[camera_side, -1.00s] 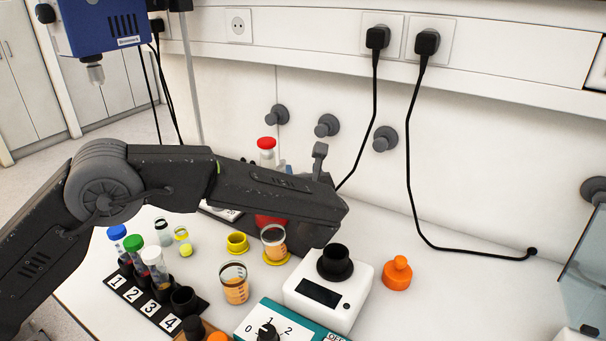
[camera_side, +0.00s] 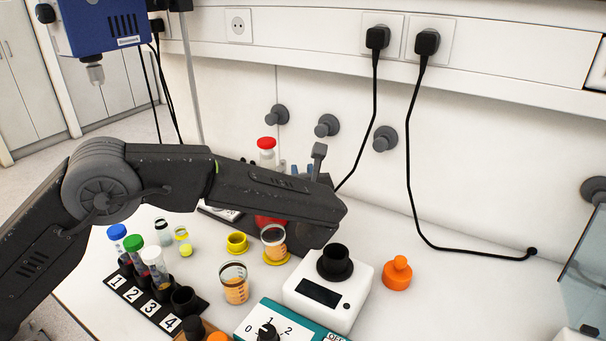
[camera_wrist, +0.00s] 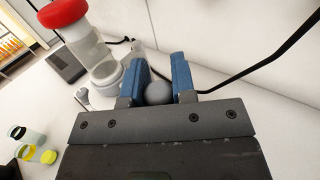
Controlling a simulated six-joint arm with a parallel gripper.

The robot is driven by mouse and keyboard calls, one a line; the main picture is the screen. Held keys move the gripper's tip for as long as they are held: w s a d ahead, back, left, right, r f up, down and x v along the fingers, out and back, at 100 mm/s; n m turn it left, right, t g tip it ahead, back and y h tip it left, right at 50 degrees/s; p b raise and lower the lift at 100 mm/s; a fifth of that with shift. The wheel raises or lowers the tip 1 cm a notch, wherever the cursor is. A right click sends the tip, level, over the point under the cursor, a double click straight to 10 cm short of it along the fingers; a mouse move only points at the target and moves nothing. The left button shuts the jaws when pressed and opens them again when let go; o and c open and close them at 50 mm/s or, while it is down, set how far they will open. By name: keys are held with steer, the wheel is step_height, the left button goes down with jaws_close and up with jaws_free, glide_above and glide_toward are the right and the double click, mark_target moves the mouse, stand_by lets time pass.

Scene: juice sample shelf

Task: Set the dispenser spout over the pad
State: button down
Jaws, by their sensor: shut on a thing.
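The dispenser, a pale bottle with a red cap (camera_side: 267,144), stands behind my forearm in the side view, its lower part mostly hidden. In the wrist view its red cap (camera_wrist: 62,12) and clear body (camera_wrist: 88,52) lie left of my gripper (camera_wrist: 158,82). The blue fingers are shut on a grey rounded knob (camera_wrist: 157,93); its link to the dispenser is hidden. In the side view only the blue fingertips (camera_side: 296,170) show above my arm. The spout is not clearly visible.
A second juice beaker (camera_side: 234,284), a yellow ring (camera_side: 237,243), and a white scale (camera_side: 330,297) stand in front. A numbered tube rack (camera_side: 150,300) is at left, an orange weight (camera_side: 398,273) at right. Black cables (camera_side: 409,160) hang along the wall.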

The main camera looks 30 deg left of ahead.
steer(key=s+a+m+t+h, duration=0.2)
steer(key=s+m+h, duration=0.4)
steer(key=h, duration=0.8)
steer(key=shift+s+m+t, duration=0.3)
steer(key=shift+m+t, duration=0.4)
steer(key=shift+m, duration=1.2)
steer(key=c, duration=0.9)
jaws_free()
steer(key=shift+d, duration=0.1)
steer(key=shift+c, duration=0.2)
steer(key=shift+s, duration=0.1)
steer(key=s+a, duration=0.2)
steer(key=s, duration=1.1)
steer(key=shift+s+a, duration=0.2)
steer(key=shift+a, duration=0.2)
